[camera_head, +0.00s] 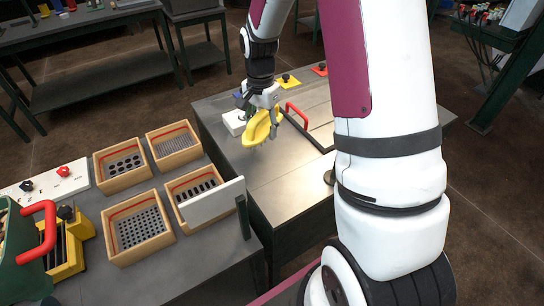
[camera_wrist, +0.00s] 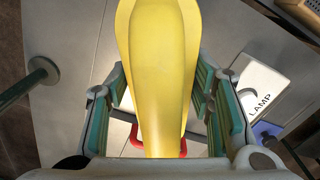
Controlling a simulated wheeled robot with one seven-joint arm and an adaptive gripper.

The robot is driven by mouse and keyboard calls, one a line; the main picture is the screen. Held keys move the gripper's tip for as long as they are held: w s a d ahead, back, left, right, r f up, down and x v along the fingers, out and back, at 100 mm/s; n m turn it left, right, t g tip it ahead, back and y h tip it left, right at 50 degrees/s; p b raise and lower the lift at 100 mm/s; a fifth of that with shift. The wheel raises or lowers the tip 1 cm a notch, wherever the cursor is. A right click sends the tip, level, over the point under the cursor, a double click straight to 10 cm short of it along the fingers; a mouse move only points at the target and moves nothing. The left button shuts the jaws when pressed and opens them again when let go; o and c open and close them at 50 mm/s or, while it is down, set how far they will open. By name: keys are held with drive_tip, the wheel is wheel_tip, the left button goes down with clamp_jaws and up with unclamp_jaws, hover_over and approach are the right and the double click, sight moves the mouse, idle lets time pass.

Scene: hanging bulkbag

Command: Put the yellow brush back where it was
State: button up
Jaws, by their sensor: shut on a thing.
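The yellow brush (camera_head: 261,126) is in my gripper (camera_head: 262,108), above the grey metal table (camera_head: 265,175). In the wrist view the brush (camera_wrist: 158,70) fills the middle of the picture, and the green-lined fingers of my gripper (camera_wrist: 160,115) stand on both sides of it. My gripper is shut on the brush. The bristle side is turned away from the wrist camera. The head view is too small to tell how far the brush is above the table top.
A white box marked LAMP (camera_wrist: 262,90) stands beside my gripper. A red handle (camera_head: 297,116) is on the table behind the brush. Wooden trays with perforated plates (camera_head: 138,228) sit on the left bench. A pale upright panel (camera_head: 212,202) stands at that bench's right edge. The table's front is clear.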

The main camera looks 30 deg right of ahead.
sight(276, 157)
drive_tip(key=d+f+m, duration=0.1)
drive_tip(key=f, duration=0.2)
drive_tip(key=s+d+f+m, duration=0.1)
drive_tip(key=f+m, duration=0.1)
drive_tip(key=d+f+m+p, duration=0.1)
drive_tip(key=f+m, duration=0.1)
drive_tip(key=f, duration=0.1)
drive_tip(key=shift+s+d+f, duration=0.2)
drive_tip(key=shift+s+f, duration=0.15)
drive_tip(key=shift+s, duration=0.05)
drive_tip(key=shift+f, duration=0.1)
drive_tip(key=o, duration=1.1)
